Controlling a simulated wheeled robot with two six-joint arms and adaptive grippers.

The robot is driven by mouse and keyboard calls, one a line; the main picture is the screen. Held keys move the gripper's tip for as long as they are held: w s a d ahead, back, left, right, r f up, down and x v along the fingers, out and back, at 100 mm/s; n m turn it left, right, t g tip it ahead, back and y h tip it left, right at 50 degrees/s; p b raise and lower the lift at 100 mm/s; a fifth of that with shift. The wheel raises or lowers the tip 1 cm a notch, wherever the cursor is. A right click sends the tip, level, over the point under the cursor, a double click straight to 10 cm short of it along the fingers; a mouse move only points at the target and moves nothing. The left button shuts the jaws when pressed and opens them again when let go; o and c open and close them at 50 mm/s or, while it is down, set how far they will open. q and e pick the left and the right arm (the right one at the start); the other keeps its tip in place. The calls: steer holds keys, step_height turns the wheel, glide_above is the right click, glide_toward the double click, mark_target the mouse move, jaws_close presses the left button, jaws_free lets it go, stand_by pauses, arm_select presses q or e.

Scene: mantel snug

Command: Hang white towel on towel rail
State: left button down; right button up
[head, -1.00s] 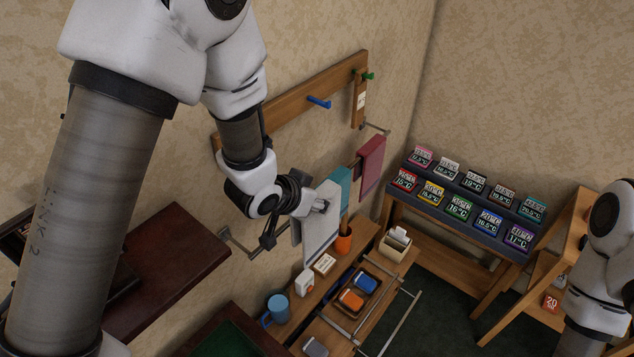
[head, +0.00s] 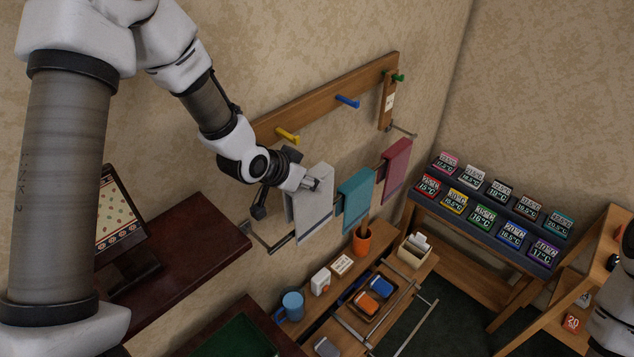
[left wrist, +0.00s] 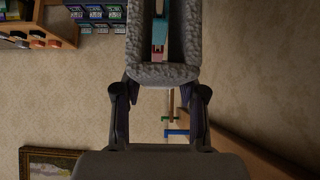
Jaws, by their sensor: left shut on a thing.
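The white towel (head: 312,212) is folded over and hangs from my left gripper (head: 313,185), which is shut on its top edge. The towel's top is above the line of the metal towel rail (head: 283,243), and its lower part overlaps the rail in the head view. I cannot tell whether the rail runs between its two layers. In the left wrist view the towel (left wrist: 163,74) shows as a grey loop, with teal and pink towels seen through it. My right gripper is out of view.
A teal towel (head: 355,200) and a dark red towel (head: 395,168) hang farther right on the rail. A wooden peg board (head: 320,108) is on the wall above. Below are a blue mug (head: 293,305) and an orange cup (head: 362,242). A monitor (head: 122,215) stands left.

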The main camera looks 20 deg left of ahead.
mark_target(310, 216)
arm_select(q)
step_height(310, 216, down, 5)
steer(key=b, duration=0.3)
steer(key=shift+d, duration=0.1)
step_height(310, 216, down, 2)
steer(key=shift+f+b, duration=0.15)
steer(key=shift+b, duration=0.75)
steer(key=shift+f+b, duration=1.85)
steer(key=shift+f, duration=0.7)
steer(key=c, duration=0.6)
jaws_free()
step_height(310, 216, up, 10)
steer(key=shift+r, duration=0.1)
